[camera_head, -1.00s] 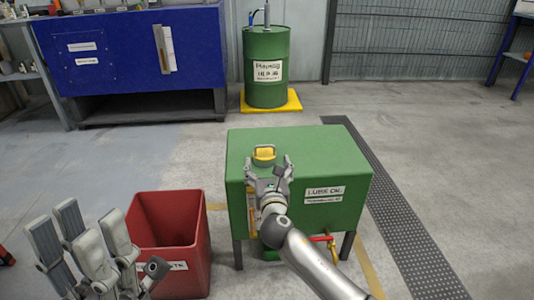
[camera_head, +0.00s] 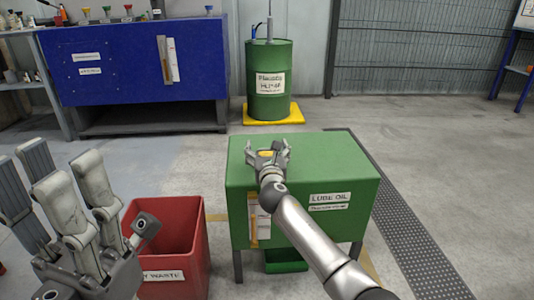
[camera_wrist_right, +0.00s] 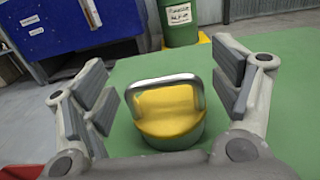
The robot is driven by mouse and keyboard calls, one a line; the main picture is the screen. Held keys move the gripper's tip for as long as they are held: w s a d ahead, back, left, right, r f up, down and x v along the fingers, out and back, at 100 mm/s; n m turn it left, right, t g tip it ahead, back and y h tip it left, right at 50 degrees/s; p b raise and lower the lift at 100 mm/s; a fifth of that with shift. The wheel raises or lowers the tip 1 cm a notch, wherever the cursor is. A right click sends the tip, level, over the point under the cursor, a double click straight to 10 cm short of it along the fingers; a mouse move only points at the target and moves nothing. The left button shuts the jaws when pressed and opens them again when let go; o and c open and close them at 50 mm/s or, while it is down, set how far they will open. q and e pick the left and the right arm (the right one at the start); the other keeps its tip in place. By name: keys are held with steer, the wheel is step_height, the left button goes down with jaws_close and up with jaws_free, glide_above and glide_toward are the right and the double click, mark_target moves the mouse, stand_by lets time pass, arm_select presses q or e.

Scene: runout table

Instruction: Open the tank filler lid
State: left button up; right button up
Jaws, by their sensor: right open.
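The tank is a green box labelled "LUBE OIL" (camera_head: 329,160), standing on legs in the middle of the head view. Its filler lid is a round yellow cap with a grey metal handle loop, upright on the tank top; it shows large in the right wrist view (camera_wrist_right: 168,112) and partly in the head view (camera_head: 265,154). The lid looks closed. My right gripper (camera_head: 268,147) is open, with its fingers on either side of the lid and apart from it. My left gripper (camera_head: 82,195) is open and empty at the lower left, away from the tank.
A red waste bin (camera_head: 172,277) stands left of the tank. Behind are a blue cabinet (camera_head: 120,75) and a green drum (camera_head: 270,105) on a yellow tray (camera_head: 274,118). A dark floor grating (camera_head: 405,230) runs along the tank's right side. The tank top right of the lid is clear.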

steer(key=c, duration=1.5)
steer(key=shift+o, duration=0.2)
steer(key=shift+r+p, duration=0.15)
steer(key=shift+p, duration=0.25)
steer(key=shift+r, duration=0.1)
